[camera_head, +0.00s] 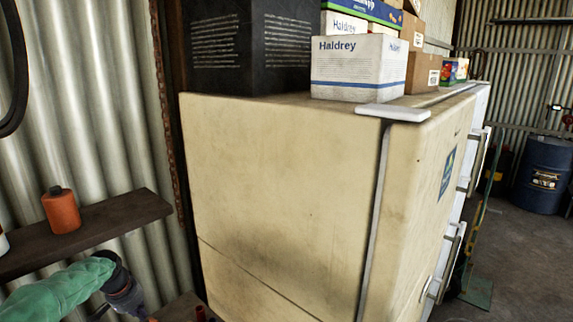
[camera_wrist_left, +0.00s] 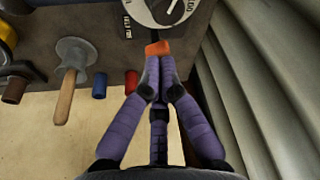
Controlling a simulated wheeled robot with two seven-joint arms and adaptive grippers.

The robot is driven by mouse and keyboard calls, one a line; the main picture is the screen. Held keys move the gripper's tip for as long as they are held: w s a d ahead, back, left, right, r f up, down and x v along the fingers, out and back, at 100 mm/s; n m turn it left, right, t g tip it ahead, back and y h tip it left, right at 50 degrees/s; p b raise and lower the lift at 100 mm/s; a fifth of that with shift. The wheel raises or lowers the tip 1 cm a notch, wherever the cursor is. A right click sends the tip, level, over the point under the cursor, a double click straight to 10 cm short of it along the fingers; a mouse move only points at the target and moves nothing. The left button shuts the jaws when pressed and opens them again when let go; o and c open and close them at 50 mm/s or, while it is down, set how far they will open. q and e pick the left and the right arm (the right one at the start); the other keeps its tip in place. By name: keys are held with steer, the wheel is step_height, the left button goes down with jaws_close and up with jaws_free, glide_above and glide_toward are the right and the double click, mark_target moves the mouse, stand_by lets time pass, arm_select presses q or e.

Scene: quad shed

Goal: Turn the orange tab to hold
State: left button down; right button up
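The orange tab (camera_wrist_left: 158,48) is at the top centre of the left wrist view, at the edge of a pale round dial (camera_wrist_left: 172,12) with dark lettering that is cut off by the frame. My left gripper (camera_wrist_left: 158,72) has purple padded fingers whose tips come together right at the tab's near edge. The tab shows beyond the tips, and I see no part of it between them; whether they touch it I cannot tell. In the head view my left gripper (camera_head: 140,309) is low at the left, partly cut off, with the dial out of sight. My right gripper is in neither view.
A wooden-handled plunger-like tool (camera_wrist_left: 70,80), a blue cylinder (camera_wrist_left: 99,85) and a red cylinder (camera_wrist_left: 131,82) are left of the fingers. Corrugated metal (camera_wrist_left: 265,80) is close on the right. In the head view, a shelf (camera_head: 100,222) with an orange bottle (camera_head: 61,211) and a cream fridge (camera_head: 280,190) are near.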

arm_select(q)
steer(key=d+r+n+y+p, duration=0.1)
steer(key=d+r+n+p, duration=0.25)
steer(key=n+p, duration=0.45)
steer(key=shift+s+f+m+b, duration=0.1)
steer(key=shift+f+m+b, duration=0.55)
steer(key=shift+f, duration=1.35)
steer(key=shift+s+f+m+b, duration=0.1)
steer(key=shift+f+m+b, duration=0.5)
steer(key=shift+f, duration=1.35)
steer(key=shift+n, duration=0.25)
steer(key=shift+w+a, duration=0.1)
steer(key=shift+w, duration=0.15)
steer(key=shift+s+a+b, duration=0.2)
steer(key=shift+a+b, duration=0.35)
steer(key=shift+b, duration=0.05)
steer(key=shift+s, duration=0.1)
